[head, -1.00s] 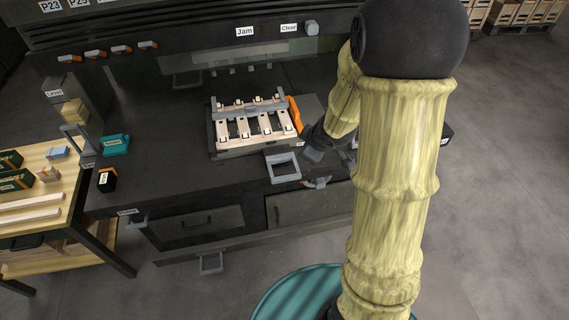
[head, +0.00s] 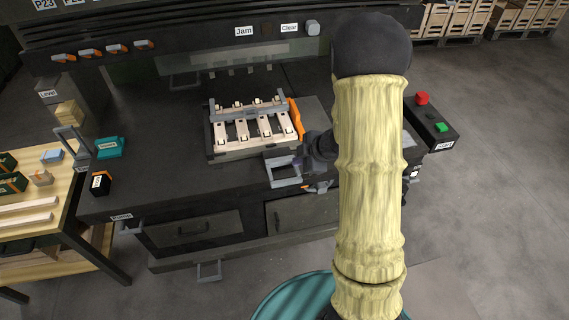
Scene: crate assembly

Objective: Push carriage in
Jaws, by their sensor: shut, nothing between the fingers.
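The carriage (head: 213,151) is a dark tray holding pale wooden slats under a grey clamp bar, with an orange lever (head: 297,118) on its right side. It sits on the dark machine bed, in front of the machine's opening. A grey loop handle (head: 286,183) sticks out from its front edge. My gripper (head: 300,168) is shut and empty, at the right side of the handle. It looks close to the handle's bar, but I cannot tell whether it touches. My arm hides part of the bed to the right.
The machine's overhead housing (head: 190,45) spans the back, with Jam and Clear labels. A control box (head: 431,125) with red and green buttons stands at the right. A wooden side table (head: 55,240) is at the left. A teal block (head: 109,147) and a black-orange block (head: 101,183) lie on the bed's left.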

